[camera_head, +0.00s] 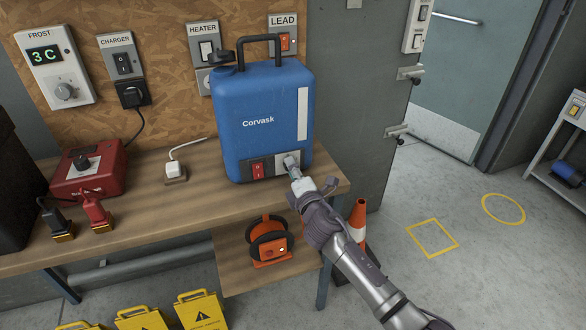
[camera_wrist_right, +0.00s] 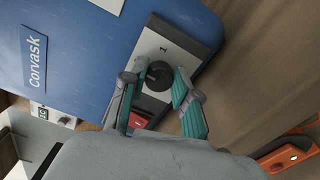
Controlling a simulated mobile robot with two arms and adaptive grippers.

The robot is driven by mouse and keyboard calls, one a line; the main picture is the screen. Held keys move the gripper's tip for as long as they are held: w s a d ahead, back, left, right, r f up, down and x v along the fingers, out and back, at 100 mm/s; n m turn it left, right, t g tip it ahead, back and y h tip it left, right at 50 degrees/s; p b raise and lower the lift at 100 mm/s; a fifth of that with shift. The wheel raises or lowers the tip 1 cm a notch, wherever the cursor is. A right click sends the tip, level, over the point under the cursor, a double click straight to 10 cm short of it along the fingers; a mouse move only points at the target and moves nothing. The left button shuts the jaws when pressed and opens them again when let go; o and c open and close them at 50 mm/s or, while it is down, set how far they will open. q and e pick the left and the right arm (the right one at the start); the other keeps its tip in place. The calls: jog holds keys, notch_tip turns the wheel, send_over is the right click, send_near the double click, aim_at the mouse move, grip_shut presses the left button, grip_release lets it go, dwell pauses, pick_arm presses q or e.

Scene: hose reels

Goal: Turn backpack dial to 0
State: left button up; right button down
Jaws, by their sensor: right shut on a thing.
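The blue Corvask backpack unit (camera_head: 262,95) stands upright on the wooden bench, with a black handle on top. Low on its front is a panel with a red switch (camera_head: 257,169) and a dial, which my right gripper mostly hides in the head view. In the right wrist view the dial (camera_wrist_right: 157,76) is a round black knob on a light plate. A mark like "1" shows on the plate beside it. My right gripper (camera_head: 294,168) is shut on the dial, with a fingertip on each side of it. The dial's pointer is unclear. My left gripper is not in view.
A red box (camera_head: 90,170) with a knob, red and black clamps and a white plug stand on the bench to the left. An orange reel (camera_head: 268,240) sits on a lower shelf under the bench. A traffic cone (camera_head: 358,222) stands right of the bench.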

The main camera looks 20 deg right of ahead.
jog(key=shift+n, duration=0.3)
jog(key=c, duration=0.9)
grip_release()
jog(key=shift+o, duration=0.2)
jog(key=s, duration=1.2)
jog(key=shift+d+f, duration=0.1)
jog(key=shift+d, duration=0.05)
